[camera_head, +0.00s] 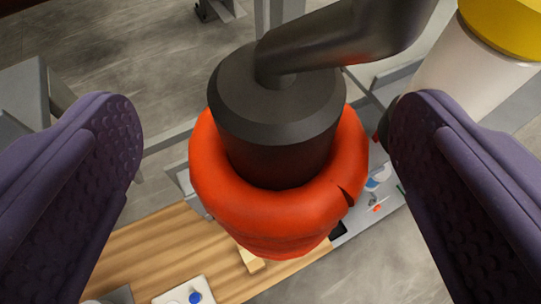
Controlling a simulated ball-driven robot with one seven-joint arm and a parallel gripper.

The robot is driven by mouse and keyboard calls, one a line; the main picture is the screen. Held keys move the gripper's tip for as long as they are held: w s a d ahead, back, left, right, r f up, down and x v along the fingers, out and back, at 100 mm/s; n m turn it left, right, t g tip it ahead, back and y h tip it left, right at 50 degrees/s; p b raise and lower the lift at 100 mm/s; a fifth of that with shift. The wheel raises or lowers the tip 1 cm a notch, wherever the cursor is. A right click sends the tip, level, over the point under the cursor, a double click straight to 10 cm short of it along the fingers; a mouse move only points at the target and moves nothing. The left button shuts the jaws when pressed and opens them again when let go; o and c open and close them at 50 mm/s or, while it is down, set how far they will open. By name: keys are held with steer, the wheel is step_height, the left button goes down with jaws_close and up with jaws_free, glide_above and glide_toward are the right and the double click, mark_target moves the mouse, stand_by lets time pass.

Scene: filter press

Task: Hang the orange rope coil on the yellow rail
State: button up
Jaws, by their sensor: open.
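The orange rope coil (263,209) is in the middle of the view, a thick orange-red ring. It sits around a dark grey cylindrical fitting (276,105) that has a bent dark pipe at its top. My gripper (262,140) is open, with one purple padded finger at the left and one at the right. The coil lies between and beyond the fingers, with a gap visible on each side. I cannot tell whether the yellow rail is in view.
A dark pipe (350,38) runs from the fitting to the upper right. A white cylinder with a yellow top (508,25) stands at the upper right. A wooden surface (150,252) with small items lies below. Grey floor shows at the upper left.

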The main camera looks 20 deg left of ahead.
steer(key=b+v, duration=0.2)
steer(key=v, duration=0.6)
steer(key=d+f+m+t+h+b, duration=0.1)
steer(key=d+f+h+b, duration=0.1)
steer(key=f+b, duration=0.6)
steer(key=d+f+m+t+h+b, duration=0.1)
steer(key=d+f+b, duration=0.3)
steer(key=b, duration=1.2)
steer(key=w+d+f+m+t+h+b, duration=0.1)
steer(key=d+f+m+h+b, duration=0.1)
steer(key=f+b, duration=0.9)
steer(key=shift+d+f+m+h+b, duration=0.3)
steer(key=shift+d+f+m+b, duration=0.1)
steer(key=shift+d+f, duration=0.45)
steer(key=shift+w+r, duration=0.1)
